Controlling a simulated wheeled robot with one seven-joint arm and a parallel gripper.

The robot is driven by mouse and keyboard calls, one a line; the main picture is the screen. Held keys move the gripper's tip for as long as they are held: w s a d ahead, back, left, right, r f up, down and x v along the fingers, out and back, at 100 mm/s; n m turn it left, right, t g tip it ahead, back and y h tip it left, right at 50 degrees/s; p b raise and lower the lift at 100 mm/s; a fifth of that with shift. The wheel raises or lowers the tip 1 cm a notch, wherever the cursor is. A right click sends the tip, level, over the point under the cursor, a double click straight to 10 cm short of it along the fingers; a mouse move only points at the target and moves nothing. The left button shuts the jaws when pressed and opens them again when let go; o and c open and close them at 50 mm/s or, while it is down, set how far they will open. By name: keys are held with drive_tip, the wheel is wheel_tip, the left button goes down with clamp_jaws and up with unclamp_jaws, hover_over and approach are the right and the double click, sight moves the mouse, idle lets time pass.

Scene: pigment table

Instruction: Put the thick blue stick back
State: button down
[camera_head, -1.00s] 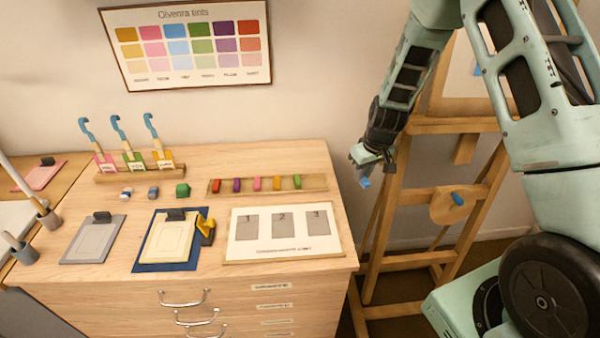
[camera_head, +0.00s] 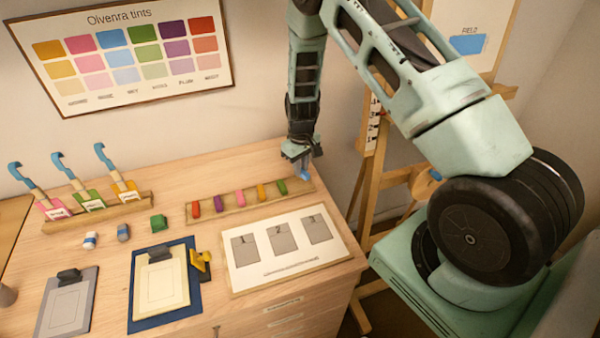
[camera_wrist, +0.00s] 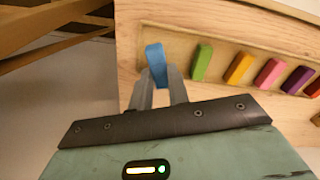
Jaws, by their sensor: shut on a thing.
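My gripper (camera_head: 300,165) is shut on the thick blue stick (camera_wrist: 156,62), which stands out beyond the fingertips in the wrist view. In the head view the blue stick (camera_head: 303,174) is at the right end of the wooden stick rack (camera_head: 207,217), beside the green stick (camera_head: 282,187). In the wrist view it overlaps the end of the rack (camera_wrist: 180,42), with the green stick (camera_wrist: 202,62) to its right. I cannot tell whether the blue stick touches the rack.
Yellow (camera_head: 261,191), pink (camera_head: 239,198), purple (camera_head: 218,204) and red (camera_head: 195,209) sticks lie in the rack. A numbered board (camera_head: 240,281) lies in front. An easel (camera_head: 372,200) is at right.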

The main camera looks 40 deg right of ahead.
drive_tip(key=shift+f+p, duration=0.7)
drive_tip(key=shift+f, duration=1.3)
drive_tip(key=c, duration=1.3)
unclamp_jaws()
drive_tip(key=shift+c, duration=0.2)
drive_tip(key=shift+r, duration=0.1)
